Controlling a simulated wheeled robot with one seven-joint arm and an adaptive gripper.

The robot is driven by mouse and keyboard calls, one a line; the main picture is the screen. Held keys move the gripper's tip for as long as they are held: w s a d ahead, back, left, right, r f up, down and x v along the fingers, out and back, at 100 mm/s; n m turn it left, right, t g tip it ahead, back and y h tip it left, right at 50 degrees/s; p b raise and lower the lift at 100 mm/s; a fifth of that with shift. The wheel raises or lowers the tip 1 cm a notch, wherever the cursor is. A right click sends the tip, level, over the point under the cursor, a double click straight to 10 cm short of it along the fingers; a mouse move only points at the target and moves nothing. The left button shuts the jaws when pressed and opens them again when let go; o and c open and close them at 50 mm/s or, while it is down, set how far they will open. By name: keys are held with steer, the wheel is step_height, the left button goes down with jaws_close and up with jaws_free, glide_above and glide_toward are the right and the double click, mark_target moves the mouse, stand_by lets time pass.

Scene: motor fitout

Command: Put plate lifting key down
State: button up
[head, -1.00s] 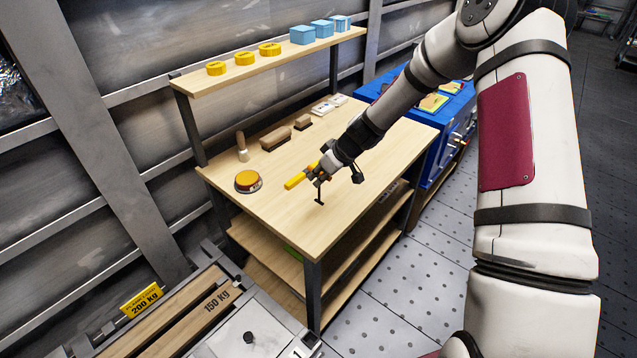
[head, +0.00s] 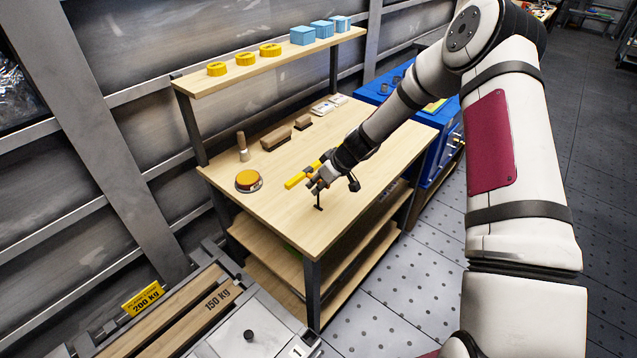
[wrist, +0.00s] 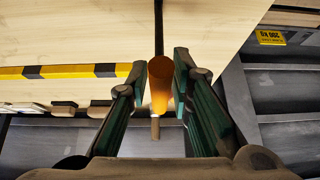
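The plate lifting key has a yellow handle (head: 295,181) and a thin black shaft with a small foot (head: 318,206). My gripper (head: 322,176) is over the front right part of the wooden table (head: 275,225) and holds the key by the handle, shaft pointing down. The foot is at or just above the tabletop; I cannot tell if it touches. In the wrist view the orange-yellow handle (wrist: 160,85) lies between my two green-padded fingers, close to both pads. Part of the handle is hidden by the gripper in the head view.
A round orange-topped tin (head: 248,181), a brush (head: 242,147) and wooden blocks (head: 276,137) stand on the table's left and back. A raised shelf (head: 200,80) holds yellow discs and blue boxes. A blue cabinet (head: 440,130) stands right. The table's front middle is clear.

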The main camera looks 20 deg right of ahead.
steer(key=shift+r, duration=0.1)
steer(key=shift+r, duration=0.25)
steer(key=v, duration=1.2)
steer(key=s+a+r+m+h, duration=0.1)
steer(key=s+a+r, duration=0.2)
steer(key=s+r, duration=0.5)
steer(key=s+a+r+m+h, duration=0.1)
steer(key=s+a+r, duration=0.1)
steer(key=s+r, duration=0.6)
steer(key=s+r+m+h, duration=0.1)
steer(key=s+r+m, duration=0.1)
steer(key=s+r, duration=0.3)
steer(key=s+r+m, duration=0.2)
steer(key=s+r, duration=0.2)
steer(key=s, duration=0.9)
steer(key=shift+s+d+r+m+h, duration=0.2)
steer(key=shift+d+r+m+h, duration=0.15)
steer(key=shift+m+h, duration=0.05)
